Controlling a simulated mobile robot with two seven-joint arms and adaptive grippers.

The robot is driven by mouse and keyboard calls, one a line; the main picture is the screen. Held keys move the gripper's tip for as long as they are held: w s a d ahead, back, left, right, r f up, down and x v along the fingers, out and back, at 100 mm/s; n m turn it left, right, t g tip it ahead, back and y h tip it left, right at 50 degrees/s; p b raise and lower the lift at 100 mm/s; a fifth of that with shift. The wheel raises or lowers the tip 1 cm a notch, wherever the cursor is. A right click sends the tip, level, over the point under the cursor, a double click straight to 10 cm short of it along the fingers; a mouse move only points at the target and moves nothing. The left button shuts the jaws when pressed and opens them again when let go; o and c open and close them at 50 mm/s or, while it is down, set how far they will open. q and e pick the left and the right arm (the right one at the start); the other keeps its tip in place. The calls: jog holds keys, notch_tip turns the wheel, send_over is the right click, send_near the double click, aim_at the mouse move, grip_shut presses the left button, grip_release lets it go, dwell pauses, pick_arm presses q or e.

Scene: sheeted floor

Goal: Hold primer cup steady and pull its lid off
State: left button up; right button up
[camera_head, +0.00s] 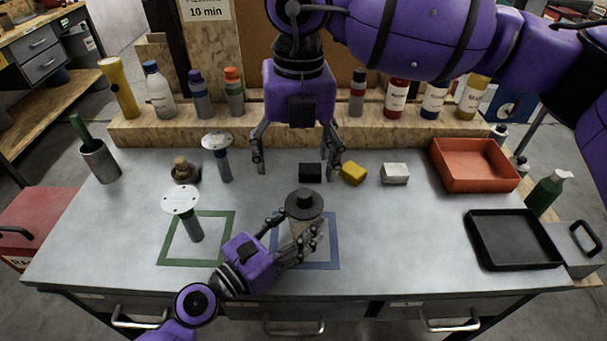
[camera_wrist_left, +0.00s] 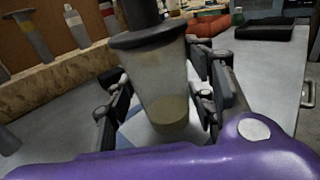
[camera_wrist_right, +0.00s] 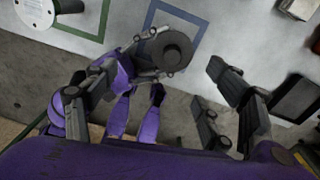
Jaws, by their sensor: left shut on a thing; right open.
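The primer cup (camera_head: 301,226) is a clear tapered cup standing upright at the blue square outline (camera_head: 331,244). In the left wrist view the cup (camera_wrist_left: 163,85) holds some brownish contents at its bottom. Its dark round lid (camera_head: 304,203) with a knob is on top; the right wrist view shows the lid (camera_wrist_right: 168,52) from above. My left gripper (camera_head: 296,249) is shut around the cup's side, with fingers on both sides of it. My right gripper (camera_head: 293,165) is open and empty, pointing down behind and above the cup, apart from the lid.
A red tray (camera_head: 475,166) and black tray (camera_head: 514,240) are right. Bottles line the wooden ledge.

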aim_at(302, 194)
jog(key=f+n, duration=0.1)
jog(key=f, duration=0.2)
jog(key=f+n, duration=0.1)
jog(key=f, duration=0.2)
jog(key=d+f+n, duration=0.1)
jog(key=f, duration=0.3)
jog(key=shift+w+d+h, duration=0.1)
jog(key=shift+w+h, duration=0.05)
jog(key=shift+h, duration=0.15)
jog(key=shift+r, duration=0.1)
jog(key=c, duration=1.4)
jog(key=shift+o, duration=0.2)
jog(key=shift+r, duration=0.2)
jog(key=shift+r, duration=0.9)
